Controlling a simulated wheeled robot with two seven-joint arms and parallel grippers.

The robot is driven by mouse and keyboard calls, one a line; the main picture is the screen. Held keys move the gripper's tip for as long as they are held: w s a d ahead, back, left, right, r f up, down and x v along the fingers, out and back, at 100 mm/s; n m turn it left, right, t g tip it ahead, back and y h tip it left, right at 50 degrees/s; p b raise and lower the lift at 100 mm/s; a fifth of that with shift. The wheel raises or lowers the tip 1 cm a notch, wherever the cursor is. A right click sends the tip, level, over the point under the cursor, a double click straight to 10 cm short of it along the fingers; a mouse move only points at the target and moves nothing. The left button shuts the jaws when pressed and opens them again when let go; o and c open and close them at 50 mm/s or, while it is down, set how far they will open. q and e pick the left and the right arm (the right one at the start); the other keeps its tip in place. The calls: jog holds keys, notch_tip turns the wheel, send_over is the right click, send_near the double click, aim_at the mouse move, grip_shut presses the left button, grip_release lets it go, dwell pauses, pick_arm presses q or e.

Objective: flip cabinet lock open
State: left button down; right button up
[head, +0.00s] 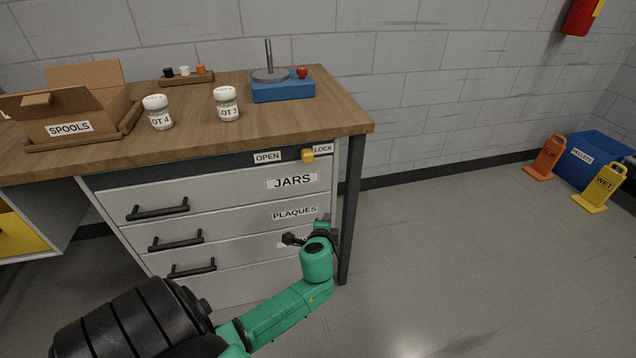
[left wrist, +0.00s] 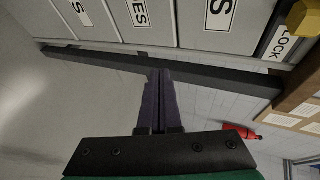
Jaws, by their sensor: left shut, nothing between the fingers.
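The yellow lock tab (head: 307,155) sits on the dark strip at the top of the drawer cabinet (head: 226,252), between the OPEN label (head: 267,157) and the LOCK label (head: 322,149), close beside LOCK. In the left wrist view the yellow tab (left wrist: 306,18) shows at the top right corner, next to the LOCK label (left wrist: 281,42). My left gripper (head: 325,220) is below the tab, in front of the cabinet's right side, apart from it. Its fingers (left wrist: 157,88) are shut and empty. My right gripper is not in view.
Drawers labelled JARS (head: 291,181) and PLAQUES (head: 295,213) have black bar handles. The wooden top holds a spools box (head: 68,128), two jars (head: 227,103) and a blue block with a post (head: 283,88). A dark table leg (head: 350,210) stands right of the drawers.

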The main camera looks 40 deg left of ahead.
aim_at(307, 155)
pick_arm(q)
notch_tip(307, 155, up, 15)
jog(key=t+y+b, duration=0.1)
jog(key=t+y, duration=0.2)
jog(key=shift+w+d+t, duration=0.2)
jog(key=shift+t, duration=0.1)
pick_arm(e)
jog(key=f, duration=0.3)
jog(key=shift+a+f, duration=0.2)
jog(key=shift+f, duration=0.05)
pick_arm(q)
jog(key=shift+w, duration=0.1)
jog(key=x, duration=1)
jog(key=shift+a+b, duration=0.25)
jog(key=shift+b, duration=0.05)
jog(key=s, duration=0.1)
jog(key=s+a, duration=0.1)
jog(key=s, duration=0.1)
jog(key=shift+s+a+p, duration=0.2)
jog(key=shift+a+p, duration=0.2)
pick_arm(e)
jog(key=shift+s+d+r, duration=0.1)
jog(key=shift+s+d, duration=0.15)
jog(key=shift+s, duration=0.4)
